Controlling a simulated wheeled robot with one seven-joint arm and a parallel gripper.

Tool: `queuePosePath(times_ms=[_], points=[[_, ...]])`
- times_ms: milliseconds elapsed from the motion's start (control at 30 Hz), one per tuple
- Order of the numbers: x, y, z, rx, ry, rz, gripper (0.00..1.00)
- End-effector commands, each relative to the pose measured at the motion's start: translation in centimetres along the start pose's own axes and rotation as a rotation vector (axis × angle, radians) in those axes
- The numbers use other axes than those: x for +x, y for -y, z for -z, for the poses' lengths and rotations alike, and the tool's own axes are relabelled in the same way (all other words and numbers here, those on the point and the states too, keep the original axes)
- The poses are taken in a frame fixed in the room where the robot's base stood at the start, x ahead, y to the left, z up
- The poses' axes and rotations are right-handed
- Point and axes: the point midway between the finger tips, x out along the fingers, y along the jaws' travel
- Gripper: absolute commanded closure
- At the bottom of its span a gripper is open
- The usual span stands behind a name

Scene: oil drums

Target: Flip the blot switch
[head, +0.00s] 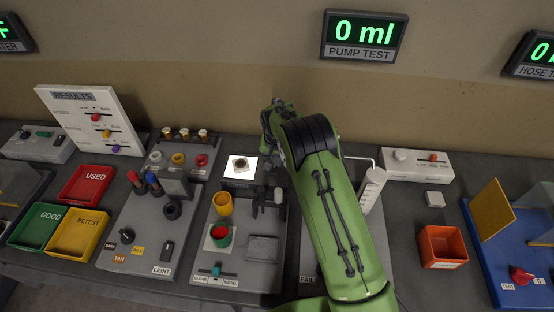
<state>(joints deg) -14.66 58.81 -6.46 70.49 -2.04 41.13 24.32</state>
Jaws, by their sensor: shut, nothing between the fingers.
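A bright white lit plate (232,174) stands behind the middle panel, with a small pale square bearing a brown blot (240,164) on it. The label on its front is too small to read. A teal-handled slider switch (216,270) sits at the front of the middle panel, between labels that seem to read CLEAR and METAL. I cannot tell which switch is named blot. My gripper (277,150) is shut and empty, just right of the lit plate and mostly hidden by my green arm. I cannot tell its height over the bench.
The middle panel (216,252) holds yellow and red-green cups and dark upright parts. Left are a LIGHT panel (142,222) and red, green and yellow trays. Right are an orange bin (442,247) and a blue board (500,285). A display (364,35) reads 0 ml.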

Motion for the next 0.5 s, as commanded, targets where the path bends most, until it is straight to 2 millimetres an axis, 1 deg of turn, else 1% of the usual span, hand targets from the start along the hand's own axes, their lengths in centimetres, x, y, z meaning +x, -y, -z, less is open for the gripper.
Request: queuePosePath(times_ms=[33,267,500], points=[[0.3,-0.1,-0.2,0.000,0.006,-0.001,1.00],[0.2,-0.1,-0.4,0.000,0.009,-0.003,1.00],[-0.3,-0.1,-1.5,-0.001,0.015,-0.004,1.00]])
